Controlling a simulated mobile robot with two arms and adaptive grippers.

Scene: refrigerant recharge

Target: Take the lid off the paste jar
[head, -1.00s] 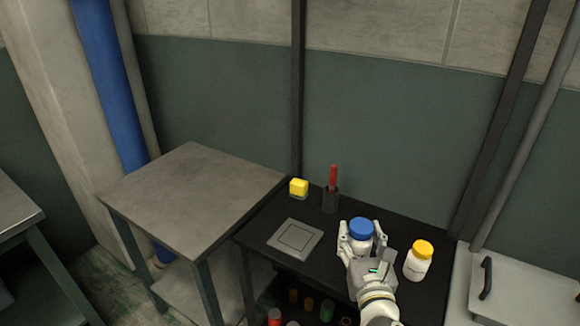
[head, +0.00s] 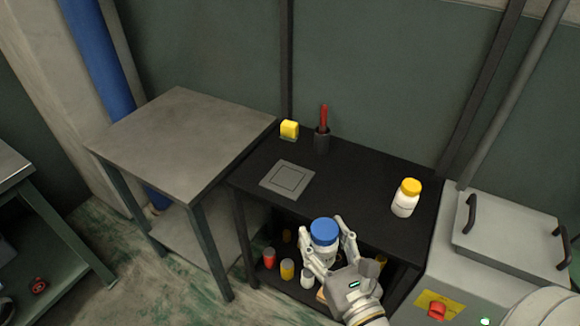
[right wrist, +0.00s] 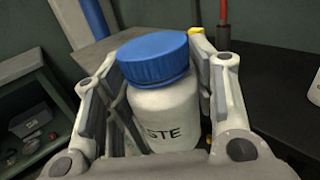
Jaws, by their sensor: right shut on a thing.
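The paste jar (right wrist: 168,112) is white with dark lettering ending in "STE" in the right wrist view. Its blue lid (head: 324,231) sits on top of it and also shows in the right wrist view (right wrist: 153,58). My right gripper (head: 330,252) is shut around the jar's white body, below the lid. It holds the jar nearly upright, in front of the black table (head: 345,180). My left gripper is not in view.
A white bottle with a yellow lid (head: 406,198) stands at the table's right. A grey square plate (head: 287,180), a yellow block (head: 289,130) and a dark holder with a red-handled tool (head: 322,140) are on it too. A grey machine (head: 505,240) stands right.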

